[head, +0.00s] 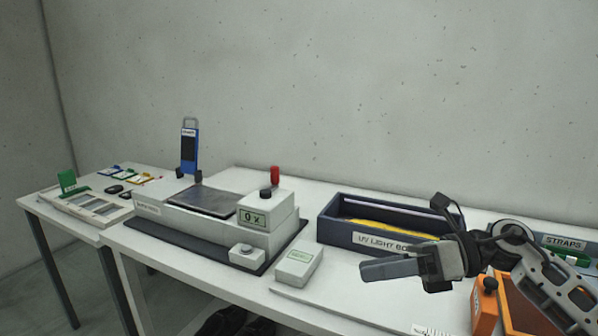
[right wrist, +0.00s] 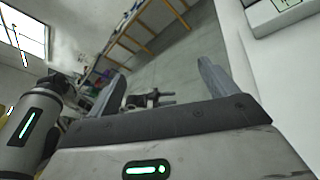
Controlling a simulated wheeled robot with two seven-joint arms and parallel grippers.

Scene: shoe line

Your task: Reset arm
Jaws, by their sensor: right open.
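My right gripper (head: 366,268) is in front of the UV light box in the head view, above the white table. Its arm comes in from the right. In the right wrist view its two fingers (right wrist: 160,85) stand apart with nothing between them. The finger spacing is hard to see in the head view because the fingers overlap. My left gripper does not show in the head view.
The UV light box (head: 345,238) holds something yellow. A small white box (head: 299,265) lies left of my gripper. A grey machine (head: 265,215), an orange bin (head: 486,305) and a straps box (head: 565,243) stand on the tables (head: 180,262).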

